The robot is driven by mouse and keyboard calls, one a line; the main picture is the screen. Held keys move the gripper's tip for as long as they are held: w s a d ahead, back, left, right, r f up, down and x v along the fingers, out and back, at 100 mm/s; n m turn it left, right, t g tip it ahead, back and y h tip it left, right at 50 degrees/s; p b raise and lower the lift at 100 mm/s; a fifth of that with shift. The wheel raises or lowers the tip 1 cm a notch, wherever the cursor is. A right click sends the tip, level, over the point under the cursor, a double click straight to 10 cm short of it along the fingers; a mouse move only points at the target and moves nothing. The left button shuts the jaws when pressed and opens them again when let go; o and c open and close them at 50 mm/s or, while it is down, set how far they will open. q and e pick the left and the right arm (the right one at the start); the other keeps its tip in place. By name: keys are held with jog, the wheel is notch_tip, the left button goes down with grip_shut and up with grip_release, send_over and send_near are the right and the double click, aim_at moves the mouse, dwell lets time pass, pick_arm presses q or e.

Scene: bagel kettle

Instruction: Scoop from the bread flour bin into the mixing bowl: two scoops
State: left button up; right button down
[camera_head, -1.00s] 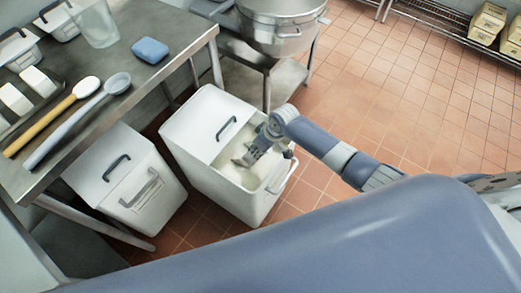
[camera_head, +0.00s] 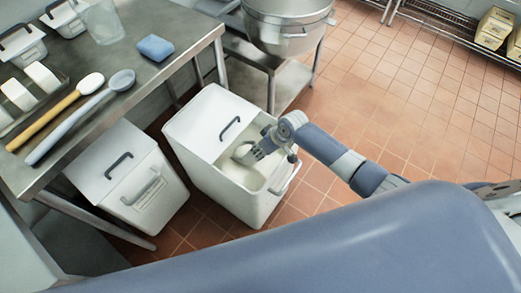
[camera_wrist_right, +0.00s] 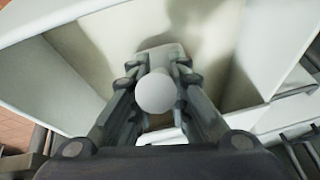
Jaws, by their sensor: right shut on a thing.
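The white flour bin (camera_head: 205,178) stands on the floor with its front part open and pale flour inside. My right gripper (camera_head: 258,150) reaches down into the opening, shut on a scoop (camera_head: 242,154). In the right wrist view, the gripper (camera_wrist_right: 157,75) holds the scoop's rounded handle end (camera_wrist_right: 155,93) between its fingers, with the pale scoop body (camera_wrist_right: 162,54) beyond. The bin's inner walls (camera_wrist_right: 262,45) surround it. How much flour the scoop holds is unclear. A large steel bowl-like vessel (camera_head: 290,35) stands behind the bin. My left gripper is out of view.
A second, closed white bin (camera_head: 125,180) stands left of the open one. The steel table (camera_head: 150,75) at left holds a blue sponge (camera_head: 155,47), a clear jug (camera_head: 102,22) and long-handled utensils (camera_head: 85,110). Tiled floor is clear at right.

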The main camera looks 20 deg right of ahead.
jog(key=shift+g+h, duration=0.3)
jog(key=shift+g, duration=0.1)
jog(key=p+v, duration=0.4)
jog(key=p, duration=0.1)
jog(key=p+v, duration=0.2)
jog(key=p, duration=0.1)
jog(key=shift+s+a+r, duration=0.1)
jog(key=shift+a+r, duration=0.1)
jog(key=shift+r, duration=0.2)
jog(key=shift+f, duration=0.2)
jog(key=s+d+r+p, duration=0.1)
jog(key=s+r+p, duration=0.1)
jog(key=r+p, duration=0.3)
jog(key=s+d+r+t+y+p, duration=0.1)
jog(key=d+r+p, duration=0.1)
jog(key=r+p, duration=0.4)
jog(key=shift+s+p, duration=0.4)
jog(key=shift+p, duration=0.1)
jog(key=shift+f, duration=0.1)
